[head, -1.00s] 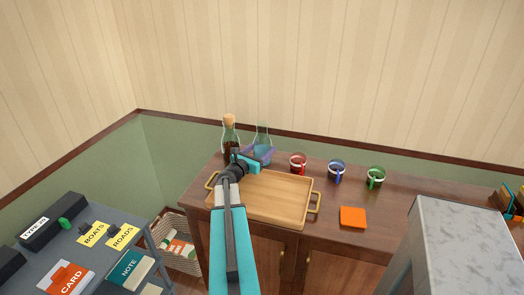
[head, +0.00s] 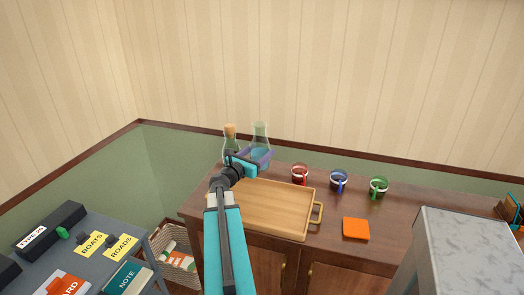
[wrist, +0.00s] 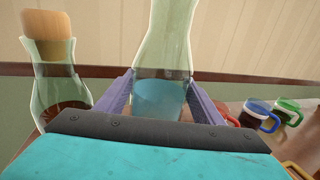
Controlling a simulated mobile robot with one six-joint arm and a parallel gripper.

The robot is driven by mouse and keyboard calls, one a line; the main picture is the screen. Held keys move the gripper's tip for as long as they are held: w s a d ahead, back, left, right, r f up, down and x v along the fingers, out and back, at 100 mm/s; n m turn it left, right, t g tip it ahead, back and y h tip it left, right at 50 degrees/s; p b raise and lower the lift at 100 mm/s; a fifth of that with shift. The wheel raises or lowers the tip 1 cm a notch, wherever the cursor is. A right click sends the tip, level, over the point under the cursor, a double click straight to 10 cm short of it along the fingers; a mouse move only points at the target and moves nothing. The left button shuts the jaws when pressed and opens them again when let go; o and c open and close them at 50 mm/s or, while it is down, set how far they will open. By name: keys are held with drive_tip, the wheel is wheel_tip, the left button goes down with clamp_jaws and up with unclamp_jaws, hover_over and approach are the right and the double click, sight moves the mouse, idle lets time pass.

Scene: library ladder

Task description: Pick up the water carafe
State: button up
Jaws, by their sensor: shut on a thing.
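The water carafe (head: 260,134) is clear glass with blue water in its lower part. It stands out at the back of the wooden cabinet top in the head view, and its neck and water also show in the wrist view (wrist: 160,98). My gripper (head: 257,157) is shut on the carafe, with a purple finger on each side of it at the water level. The carafe is upright. Its base is hidden behind my gripper, so I cannot tell from the wrist view whether it touches the top.
A corked bottle (head: 230,132) with dark liquid stands close left of the carafe. A red mug (head: 300,174), blue mug (head: 339,180) and green mug (head: 379,187) stand to the right. A wooden tray (head: 275,208) and an orange square (head: 356,228) lie in front.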

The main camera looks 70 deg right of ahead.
drive_tip(key=a, duration=0.3)
drive_tip(key=a+b, duration=0.1)
drive_tip(key=a, duration=0.2)
drive_tip(key=shift+s+a+r, duration=0.1)
drive_tip(key=shift+s, duration=0.1)
drive_tip(key=shift+a+r+p, duration=0.15)
drive_tip(key=shift+a+p, duration=0.05)
drive_tip(key=shift+p, duration=0.85)
drive_tip(key=p, duration=0.5)
drive_tip(key=shift+a, duration=0.35)
drive_tip(key=a+p, duration=0.1)
drive_tip(key=p, duration=0.6)
drive_tip(key=shift+s+a, duration=0.1)
drive_tip(key=shift+a, duration=0.3)
drive_tip(key=p, duration=0.6)
approach(258, 155)
drive_tip(key=shift+s+a, duration=0.25)
drive_tip(key=shift+s, duration=0.3)
drive_tip(key=shift+s+a, duration=0.2)
drive_tip(key=shift+s, duration=0.35)
drive_tip(key=shift+a, duration=0.1)
